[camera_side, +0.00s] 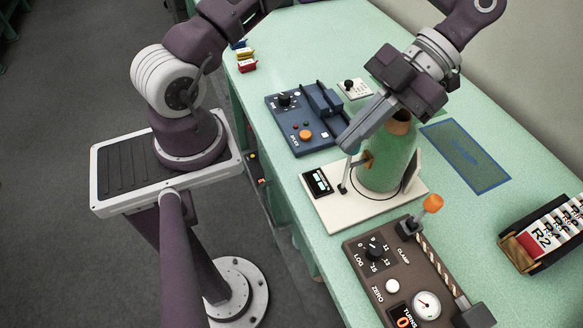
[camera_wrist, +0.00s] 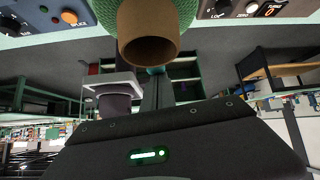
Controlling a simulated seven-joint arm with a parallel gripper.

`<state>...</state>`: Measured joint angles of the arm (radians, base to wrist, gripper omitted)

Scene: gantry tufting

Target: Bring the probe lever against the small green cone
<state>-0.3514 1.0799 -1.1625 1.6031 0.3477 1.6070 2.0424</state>
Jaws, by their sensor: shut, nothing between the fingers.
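The green cone (camera_side: 385,168) stands upright on a white plate (camera_side: 342,222), with the brown end of its core at the top. In the wrist view the core's open end (camera_wrist: 148,48) and some green yarn (camera_wrist: 108,12) show at the top. The probe lever (camera_side: 345,177) rises from the plate at the cone's left, with a brass-coloured piece (camera_side: 367,160) close to the cone's side. I cannot tell whether they touch. My gripper (camera_side: 348,143) is shut and empty, slanting down in front of the cone's top, its tips just above the lever. Contact with the lever is unclear.
A small dark display (camera_side: 319,182) sits on the plate. A blue splicer-like unit (camera_side: 300,125) is behind it, and a brown control box (camera_side: 365,262) with an orange-knobbed lever (camera_side: 432,204) is in front. A labelled rack (camera_side: 545,235) stands right. The blue mat (camera_side: 465,155) is bare.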

